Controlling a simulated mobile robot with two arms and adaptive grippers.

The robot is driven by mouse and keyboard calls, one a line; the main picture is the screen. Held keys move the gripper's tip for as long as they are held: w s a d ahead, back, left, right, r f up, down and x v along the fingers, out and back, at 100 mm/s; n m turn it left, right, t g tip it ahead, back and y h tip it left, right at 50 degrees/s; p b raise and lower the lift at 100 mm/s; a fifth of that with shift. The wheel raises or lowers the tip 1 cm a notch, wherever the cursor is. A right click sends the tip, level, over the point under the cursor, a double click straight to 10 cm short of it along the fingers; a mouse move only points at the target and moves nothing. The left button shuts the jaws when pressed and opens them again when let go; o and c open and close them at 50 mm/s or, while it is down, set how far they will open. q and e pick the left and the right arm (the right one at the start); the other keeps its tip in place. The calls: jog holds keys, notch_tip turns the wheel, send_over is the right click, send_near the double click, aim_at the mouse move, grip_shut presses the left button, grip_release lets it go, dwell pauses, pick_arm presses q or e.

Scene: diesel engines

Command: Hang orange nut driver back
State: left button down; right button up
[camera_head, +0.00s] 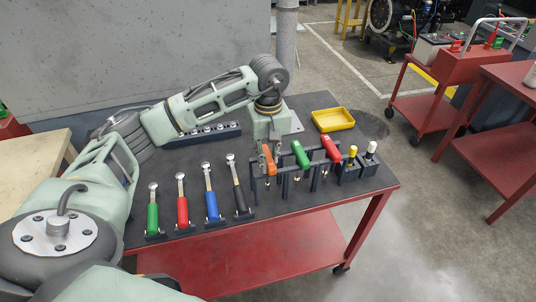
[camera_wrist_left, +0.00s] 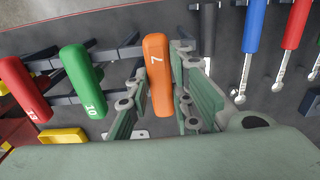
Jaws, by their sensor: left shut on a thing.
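The orange nut driver (camera_head: 268,161), marked 7, is at the left end of the dark holder rack (camera_head: 253,182) on the table. My left gripper (camera_head: 264,150) reaches it from behind and is shut on its handle. In the left wrist view the orange handle (camera_wrist_left: 157,76) lies between the finger pads of my left gripper (camera_wrist_left: 163,82). Its shaft is mostly hidden, and I cannot tell whether it rests in the rack. My right gripper is not in view.
A green driver (camera_head: 300,154) and a red driver (camera_head: 331,149) hang to the right in the rack. Several ratchet wrenches, such as a blue one (camera_head: 212,207), lie to the left. A yellow tray (camera_head: 333,119) sits behind. Red carts (camera_head: 446,84) stand beyond the table.

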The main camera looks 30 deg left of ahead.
aim_at(268, 157)
pick_arm(q)
jog(key=shift+f, duration=0.15)
jog(key=c, duration=1.5)
grip_release()
jog(key=shift+o, duration=1.9)
jog(key=shift+r, duration=0.2)
jog(key=shift+r+p, duration=0.75)
jog(key=shift+r, duration=0.8)
